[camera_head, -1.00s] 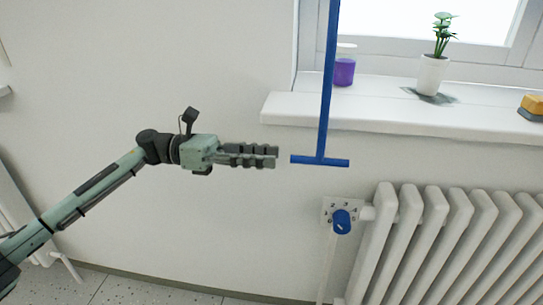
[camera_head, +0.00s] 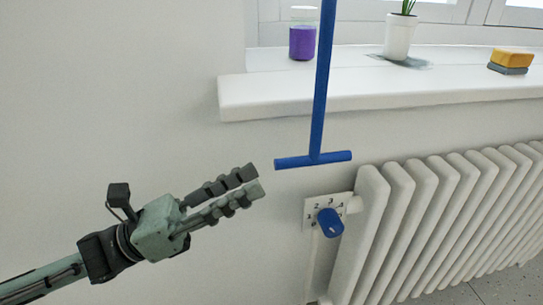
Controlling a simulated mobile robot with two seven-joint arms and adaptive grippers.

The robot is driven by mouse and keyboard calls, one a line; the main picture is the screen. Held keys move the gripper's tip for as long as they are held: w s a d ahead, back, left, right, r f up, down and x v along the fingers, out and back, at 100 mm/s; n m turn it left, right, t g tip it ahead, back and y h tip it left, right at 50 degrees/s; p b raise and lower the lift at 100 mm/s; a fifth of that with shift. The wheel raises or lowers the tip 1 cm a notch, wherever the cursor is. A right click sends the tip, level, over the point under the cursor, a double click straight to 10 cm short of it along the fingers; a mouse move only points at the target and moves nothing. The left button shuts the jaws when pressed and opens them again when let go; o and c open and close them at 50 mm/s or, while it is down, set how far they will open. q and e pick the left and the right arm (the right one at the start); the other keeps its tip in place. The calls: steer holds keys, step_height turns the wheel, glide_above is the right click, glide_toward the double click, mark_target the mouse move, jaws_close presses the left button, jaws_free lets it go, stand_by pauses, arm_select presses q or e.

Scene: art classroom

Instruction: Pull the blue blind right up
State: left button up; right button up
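A long blue rod (camera_head: 322,85) hangs down in front of the window sill. It ends in a blue T-shaped crossbar (camera_head: 313,160) below the sill, in front of the wall. The blind itself is out of the picture above. My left gripper (camera_head: 258,181) is left of the crossbar and a little lower, its fingers pointing up and right towards it. A narrow strip of wall shows between the fingers; they look apart and hold nothing. The tips look clear of the bar, though the depth is hard to judge. My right gripper is not in view.
A white sill (camera_head: 270,98) juts out above the crossbar, with a purple jar (camera_head: 302,40), a potted plant (camera_head: 398,38) and a yellow-grey sponge (camera_head: 511,60). A radiator (camera_head: 400,225) and its blue valve knob (camera_head: 330,223) are below. The wall left is clear.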

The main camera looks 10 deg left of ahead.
mark_target(292, 158)
arm_select(q)
steer(key=p+x, duration=0.1)
steer(key=x, duration=0.6)
steer(key=shift+s+d+r, duration=0.1)
steer(key=shift+d, duration=0.35)
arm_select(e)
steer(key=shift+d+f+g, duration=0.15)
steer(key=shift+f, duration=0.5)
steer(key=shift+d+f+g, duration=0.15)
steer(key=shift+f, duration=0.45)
arm_select(q)
steer(key=shift+c, duration=0.2)
jaws_close()
